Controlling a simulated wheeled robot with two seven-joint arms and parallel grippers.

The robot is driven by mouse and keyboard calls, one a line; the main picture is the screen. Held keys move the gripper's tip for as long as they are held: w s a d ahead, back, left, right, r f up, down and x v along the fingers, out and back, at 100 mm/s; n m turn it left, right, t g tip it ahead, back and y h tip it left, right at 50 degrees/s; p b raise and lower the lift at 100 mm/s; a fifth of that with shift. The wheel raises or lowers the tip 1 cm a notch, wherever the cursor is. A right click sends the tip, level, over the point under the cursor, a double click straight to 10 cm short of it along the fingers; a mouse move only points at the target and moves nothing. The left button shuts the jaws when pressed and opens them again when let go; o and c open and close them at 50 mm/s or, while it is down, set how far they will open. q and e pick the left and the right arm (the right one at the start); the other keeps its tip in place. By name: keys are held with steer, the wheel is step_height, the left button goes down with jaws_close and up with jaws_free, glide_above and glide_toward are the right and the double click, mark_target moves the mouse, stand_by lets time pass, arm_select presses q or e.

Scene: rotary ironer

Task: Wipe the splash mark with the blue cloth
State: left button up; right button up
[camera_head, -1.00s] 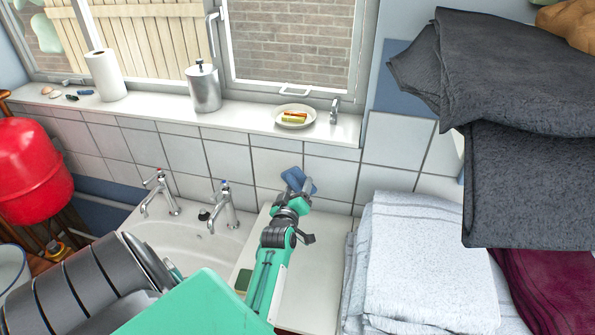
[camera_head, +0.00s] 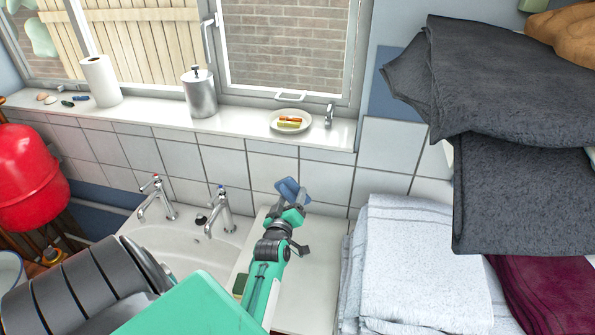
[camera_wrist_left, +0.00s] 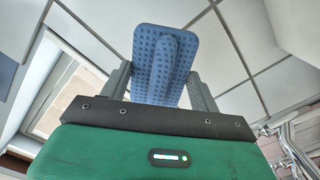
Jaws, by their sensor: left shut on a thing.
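The blue cloth (camera_head: 289,188) is held up at the end of my left arm, close to the white wall tiles. It also shows in the left wrist view (camera_wrist_left: 166,62) as a dimpled blue pad with a raised ridge between the fingers. My left gripper (camera_head: 296,204) is shut on this ridge; the fingers also show in the left wrist view (camera_wrist_left: 165,85). I cannot tell if the cloth touches the tiles. I cannot make out the splash mark; the cloth and gripper hide part of the wall. My right gripper is not in view.
A white sink (camera_head: 185,250) with two taps (camera_head: 222,212) lies left of my arm. Folded pale towels (camera_head: 420,265) and dark towels (camera_head: 530,190) are at the right. The sill above holds a plate (camera_head: 291,121), a metal canister (camera_head: 199,94) and a paper roll (camera_head: 101,81).

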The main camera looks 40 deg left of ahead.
mark_target(300, 174)
arm_select(q)
steer(key=x, duration=0.5)
steer(key=shift+w+a+b, duration=0.2)
steer(key=shift+w+b, duration=0.1)
steer(key=shift+b, duration=0.1)
steer(key=shift+w+a, duration=0.15)
steer(key=shift+w, duration=0.1)
steer(key=shift+w+a, duration=0.2)
steer(key=shift+w, duration=0.25)
steer(key=shift+w+a+b, duration=0.3)
steer(key=shift+w, duration=0.2)
stand_by(0.3)
